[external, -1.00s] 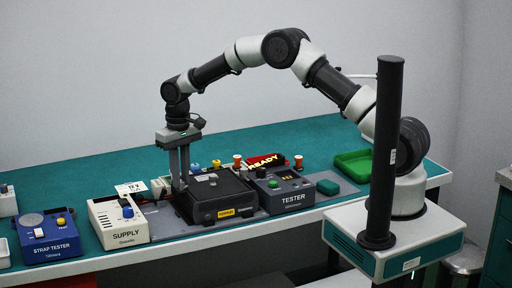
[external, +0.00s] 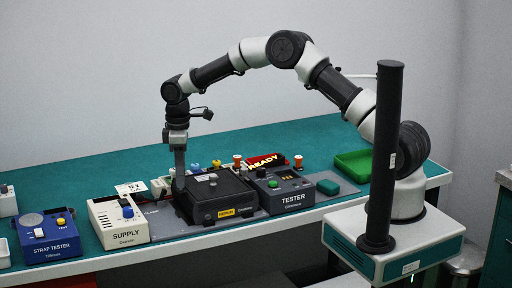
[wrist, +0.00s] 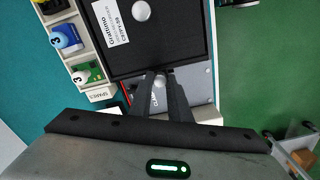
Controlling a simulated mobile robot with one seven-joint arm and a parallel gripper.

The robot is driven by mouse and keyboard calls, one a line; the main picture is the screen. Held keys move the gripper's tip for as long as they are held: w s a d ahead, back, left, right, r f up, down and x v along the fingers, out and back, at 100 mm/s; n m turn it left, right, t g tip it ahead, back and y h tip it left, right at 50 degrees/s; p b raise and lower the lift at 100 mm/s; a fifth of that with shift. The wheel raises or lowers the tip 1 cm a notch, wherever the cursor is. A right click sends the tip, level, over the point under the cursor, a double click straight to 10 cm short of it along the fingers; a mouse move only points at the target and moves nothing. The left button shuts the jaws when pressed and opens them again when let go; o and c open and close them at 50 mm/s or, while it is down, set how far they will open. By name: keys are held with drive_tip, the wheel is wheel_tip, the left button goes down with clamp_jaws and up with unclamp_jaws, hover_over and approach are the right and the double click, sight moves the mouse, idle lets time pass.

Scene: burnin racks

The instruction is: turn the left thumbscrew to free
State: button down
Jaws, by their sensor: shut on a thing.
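The black burn-in box (external: 222,196) sits on a grey plate (external: 162,218) on the bench. Its dark panel with a white label (wrist: 112,22) fills the top middle of the wrist view. My gripper (external: 179,188) points straight down at the box's left side. In the wrist view, my gripper's two fingers (wrist: 159,78) close on a small pale round head, the left thumbscrew (wrist: 159,82), at the panel's edge. The fingers hide most of the screw, and I cannot tell how far it is turned.
The supply unit (external: 118,221) stands left of the box and the tester (external: 281,189) right of it. A green tray (external: 353,164) lies at the right.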

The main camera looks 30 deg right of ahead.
drive_tip(key=shift+n, duration=0.6)
drive_tip(key=c, duration=1.7)
unclamp_jaws()
drive_tip(key=shift+o, duration=0.2)
wheel_tip(320, 180, up, 18)
drive_tip(key=shift+f, duration=0.25)
